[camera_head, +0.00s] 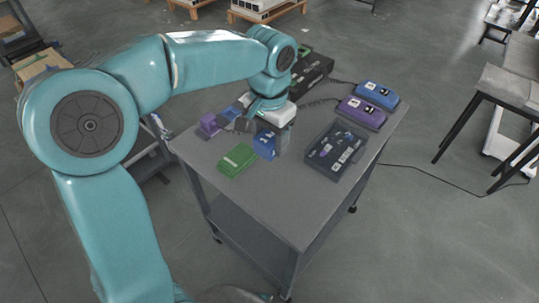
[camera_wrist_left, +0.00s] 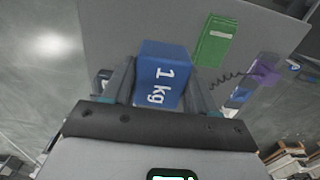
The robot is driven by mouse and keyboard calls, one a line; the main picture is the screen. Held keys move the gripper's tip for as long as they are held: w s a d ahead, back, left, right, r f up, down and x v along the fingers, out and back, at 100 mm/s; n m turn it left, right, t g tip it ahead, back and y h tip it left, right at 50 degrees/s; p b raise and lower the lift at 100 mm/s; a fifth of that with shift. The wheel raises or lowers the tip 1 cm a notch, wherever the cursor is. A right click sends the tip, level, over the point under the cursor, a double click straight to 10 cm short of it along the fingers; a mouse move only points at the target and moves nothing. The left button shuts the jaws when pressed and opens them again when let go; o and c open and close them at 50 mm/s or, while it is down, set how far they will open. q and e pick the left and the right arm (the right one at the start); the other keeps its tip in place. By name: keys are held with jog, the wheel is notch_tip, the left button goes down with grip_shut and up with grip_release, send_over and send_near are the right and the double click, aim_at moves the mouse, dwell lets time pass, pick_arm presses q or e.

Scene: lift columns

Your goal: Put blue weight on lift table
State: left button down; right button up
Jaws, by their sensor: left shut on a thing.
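The blue weight (camera_head: 264,144), a block marked "1 kg" in the left wrist view (camera_wrist_left: 160,75), is between the fingers of my left gripper (camera_wrist_left: 160,92). The fingers are shut on its two sides. In the head view my left gripper (camera_head: 270,135) is low over the grey table, among the things on it. I cannot tell whether the weight touches the tabletop. I cannot tell for sure which thing is the lift table; the arm hides part of the table's far left. My right gripper is not in view.
A green block (camera_head: 237,160) lies close left of the blue weight, with a purple block (camera_head: 209,125) behind it. Blue (camera_head: 377,95) and purple (camera_head: 361,112) handsets with coiled cables lie at the far right. The table's front is clear.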

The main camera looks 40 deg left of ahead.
aim_at(272, 136)
pick_arm(q)
notch_tip(272, 136, up, 4)
jog(key=shift+r, duration=0.1)
jog(key=shift+w+d, duration=0.15)
jog(key=shift+d, duration=0.05)
jog(key=w+d+f, duration=0.3)
jog(key=d+f, duration=0.4)
jog(key=f, duration=0.4)
jog(key=shift+d+f+n, duration=0.15)
jog(key=shift+d+n, duration=0.15)
jog(key=shift+d, duration=0.1)
